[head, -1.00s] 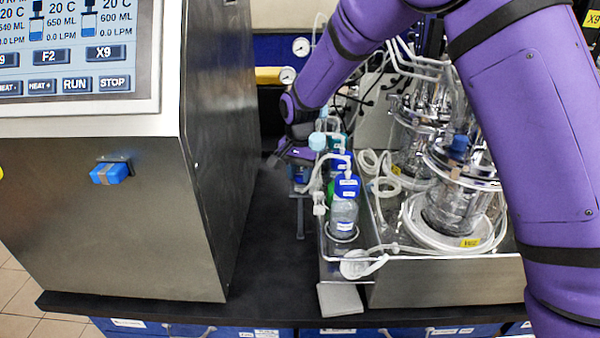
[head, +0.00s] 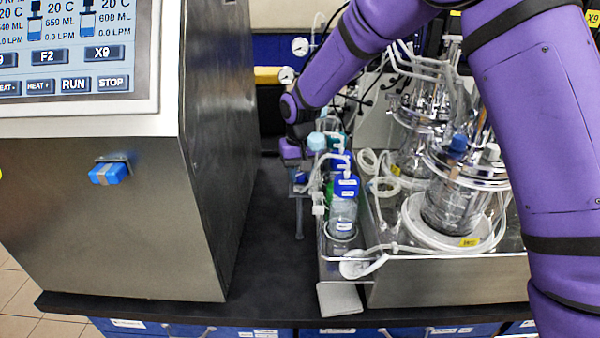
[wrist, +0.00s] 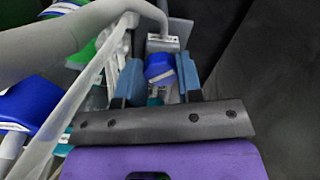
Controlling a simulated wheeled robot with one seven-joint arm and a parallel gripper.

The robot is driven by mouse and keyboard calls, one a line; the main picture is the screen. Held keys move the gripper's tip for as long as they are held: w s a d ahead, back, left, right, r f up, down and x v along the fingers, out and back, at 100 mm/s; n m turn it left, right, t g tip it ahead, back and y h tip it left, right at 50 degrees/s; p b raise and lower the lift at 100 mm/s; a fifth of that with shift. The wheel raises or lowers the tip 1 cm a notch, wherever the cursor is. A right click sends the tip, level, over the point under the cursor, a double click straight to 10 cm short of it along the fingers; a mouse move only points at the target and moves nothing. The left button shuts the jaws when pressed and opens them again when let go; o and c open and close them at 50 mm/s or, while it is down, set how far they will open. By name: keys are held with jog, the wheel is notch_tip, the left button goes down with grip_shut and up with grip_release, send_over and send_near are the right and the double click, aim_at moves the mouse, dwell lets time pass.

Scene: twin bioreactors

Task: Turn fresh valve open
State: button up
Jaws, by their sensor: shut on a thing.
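The fresh valve's blue handle (wrist: 158,68) shows in the wrist view, below a small grey block with a label (wrist: 162,43). My gripper (wrist: 159,80) has one blue-grey finger on each side of this handle and is shut on it. In the head view, my gripper's purple hand (head: 290,150) is at the left side of the bottle row, over the dark bench. The fingertips and the valve are too small and hidden there to make out. I cannot tell the valve's angle.
Bottles with blue caps (head: 345,187) and looping tubes stand right beside my gripper. A pale tube (wrist: 50,40) crosses close by in the wrist view. Glass vessels (head: 455,195) stand in a metal tray at right. A steel cabinet (head: 100,220) stands at left, with bare bench between.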

aim_at(301, 174)
jog(key=n, duration=0.4)
jog(key=shift+d+n, duration=0.15)
jog(key=shift+n, duration=0.15)
jog(key=n, duration=0.5)
jog(key=shift+w, duration=0.1)
jog(key=shift+n, duration=0.3)
jog(key=o, duration=0.9)
jog(key=shift+r, duration=5.4)
